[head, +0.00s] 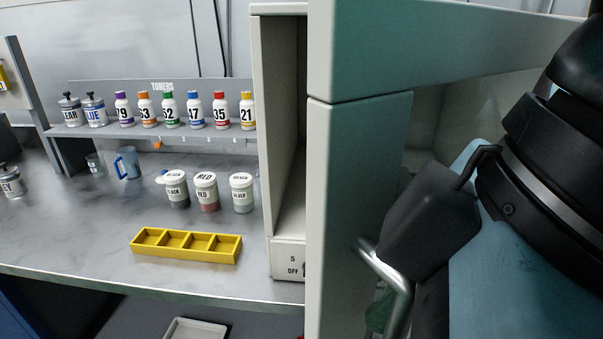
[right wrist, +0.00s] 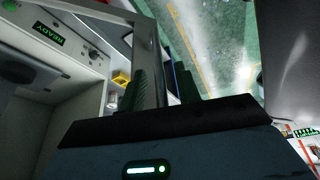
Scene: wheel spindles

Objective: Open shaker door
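The shaker door (head: 357,180) is a pale framed panel with an opening or window, standing swung out close to me in the head view. Its bent silver handle (head: 398,283) is at the lower middle, partly covered by my right arm's dark parts. My right gripper shows in the right wrist view (right wrist: 161,88) with its two dark ridged fingers apart. The grey door edge (right wrist: 148,45) runs between them; whether they touch it is unclear. The shaker cabinet (head: 262,130) stands behind the door, its interior partly visible. My left gripper is not in view.
The counter (head: 75,225) at left holds a yellow divided tray (head: 186,246), several lidded cups including a red one (head: 206,192), and a blue-handled jug (head: 128,163). Toner bottles line a shelf (head: 160,130). A lit READY display (right wrist: 46,33) shows in the right wrist view.

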